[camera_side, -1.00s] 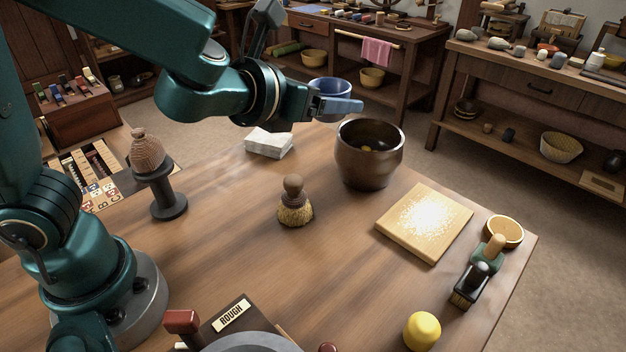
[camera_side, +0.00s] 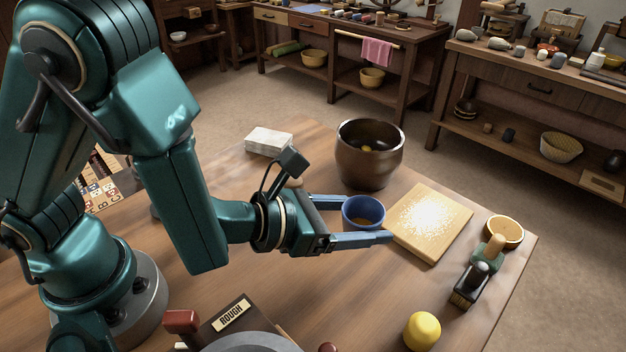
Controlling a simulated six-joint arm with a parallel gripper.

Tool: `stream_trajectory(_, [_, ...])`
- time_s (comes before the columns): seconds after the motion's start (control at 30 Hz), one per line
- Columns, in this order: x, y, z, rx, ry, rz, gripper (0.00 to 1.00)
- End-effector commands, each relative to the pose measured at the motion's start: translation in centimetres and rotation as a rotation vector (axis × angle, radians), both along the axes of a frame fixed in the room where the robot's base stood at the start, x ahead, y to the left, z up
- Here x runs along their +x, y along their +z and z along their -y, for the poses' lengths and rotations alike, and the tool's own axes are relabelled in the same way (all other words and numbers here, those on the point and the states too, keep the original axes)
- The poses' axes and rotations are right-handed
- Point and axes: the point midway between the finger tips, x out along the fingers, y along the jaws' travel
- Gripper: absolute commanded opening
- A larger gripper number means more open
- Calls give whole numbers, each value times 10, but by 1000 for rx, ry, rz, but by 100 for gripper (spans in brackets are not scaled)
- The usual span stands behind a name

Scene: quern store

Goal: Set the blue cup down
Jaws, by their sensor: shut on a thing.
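The blue cup (camera_side: 363,212) is upright between the two blue fingers of my gripper (camera_side: 362,222), left of the wooden board. My gripper is shut on it, with one finger behind the cup and one in front. Something brownish shows inside the cup. The cup's lower part is hidden by the front finger, so I cannot tell whether it touches the table (camera_side: 345,300).
The pale board (camera_side: 440,245) with white powder lies close right of the fingertips. A dark brown pot (camera_side: 368,165) stands behind the cup. A yellow ball (camera_side: 422,331) and brushes (camera_side: 470,284) are at the right front.

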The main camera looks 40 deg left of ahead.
Motion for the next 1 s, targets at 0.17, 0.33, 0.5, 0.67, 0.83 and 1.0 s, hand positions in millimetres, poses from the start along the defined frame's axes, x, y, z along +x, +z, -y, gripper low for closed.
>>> stream_trajectory(0.17, [-1,-21,-1,6,-1,-4,14])
stream_trajectory(0.33, [-1,-39,0,2,0,-3,14])
stream_trajectory(0.5, [0,-51,0,2,1,-2,14])
stream_trajectory(0.67, [0,-56,0,0,1,-1,14])
stream_trajectory(0.83, [0,-56,0,-1,2,-1,14])
stream_trajectory(1.0, [0,-56,0,-1,1,0,14])
